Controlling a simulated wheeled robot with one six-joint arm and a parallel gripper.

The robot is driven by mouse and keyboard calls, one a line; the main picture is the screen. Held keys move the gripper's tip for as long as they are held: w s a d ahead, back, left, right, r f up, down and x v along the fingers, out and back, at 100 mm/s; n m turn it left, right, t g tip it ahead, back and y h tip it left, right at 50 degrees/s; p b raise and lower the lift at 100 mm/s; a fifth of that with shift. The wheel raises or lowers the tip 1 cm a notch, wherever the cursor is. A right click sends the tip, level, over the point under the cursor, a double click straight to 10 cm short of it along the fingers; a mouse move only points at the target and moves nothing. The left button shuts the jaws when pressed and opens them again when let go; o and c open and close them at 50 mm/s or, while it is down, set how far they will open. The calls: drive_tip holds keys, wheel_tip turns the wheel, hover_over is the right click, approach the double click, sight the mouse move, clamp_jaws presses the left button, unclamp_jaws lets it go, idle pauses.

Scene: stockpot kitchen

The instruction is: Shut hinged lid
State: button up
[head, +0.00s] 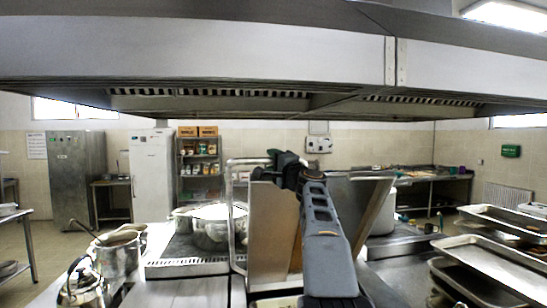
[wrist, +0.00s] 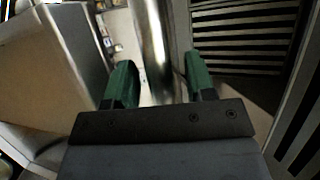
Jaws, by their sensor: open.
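The hinged lid (head: 370,198) stands raised in the middle of the head view, behind my arm. It has steel faces and tan edge panels, and a bent steel tube handle (head: 232,205) shows at its left. My gripper (head: 276,168) is at the lid's upper edge, near the top of the tube. In the wrist view, the green fingers of my gripper (wrist: 160,78) are apart, with a shiny steel bar (wrist: 154,45) showing between them. I cannot tell whether the fingers touch it. My arm hides the lid's middle and its hinge.
A large hood (head: 200,55) hangs low across the top. Pots (head: 118,252) stand on the left, and a larger pot (head: 210,228) stands left of the lid. Steel trays (head: 490,258) are stacked at the right. Open floor shows at the far left.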

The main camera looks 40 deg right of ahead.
drive_tip(key=shift+w, duration=0.1)
clamp_jaws()
idle(0.5)
